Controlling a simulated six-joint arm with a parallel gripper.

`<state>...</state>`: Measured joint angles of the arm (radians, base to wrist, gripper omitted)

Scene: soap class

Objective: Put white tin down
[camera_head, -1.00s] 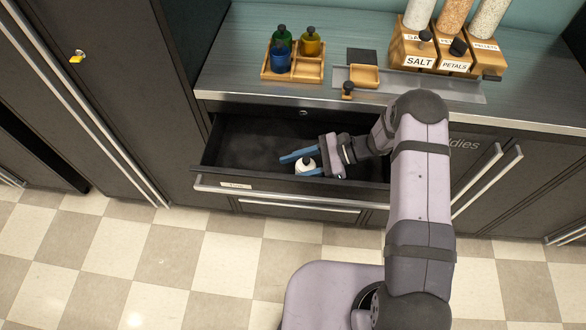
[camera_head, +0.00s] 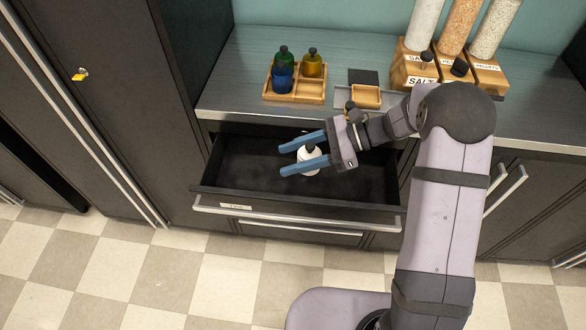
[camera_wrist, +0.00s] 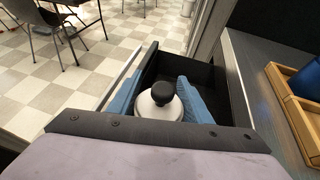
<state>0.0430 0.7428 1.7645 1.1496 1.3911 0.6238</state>
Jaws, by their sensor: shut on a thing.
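The white tin (camera_head: 309,157) has a black knob on top and stays roughly upright. My gripper (camera_head: 304,152), with blue fingers, is shut on the white tin, one finger on each side. It holds the tin above the open dark drawer (camera_head: 240,165). In the wrist view the tin (camera_wrist: 158,106) sits between the blue fingers, with the drawer's inside beyond it. The tin's lower part is hidden there, and the gap below it is hard to judge.
The countertop (camera_head: 235,90) above the drawer holds a wooden tray (camera_head: 308,98) with blue, green and yellow bottles. A small wooden dish (camera_head: 367,97) and several labelled dispensers stand to the right. The drawer's left part is empty. A tall cabinet stands left.

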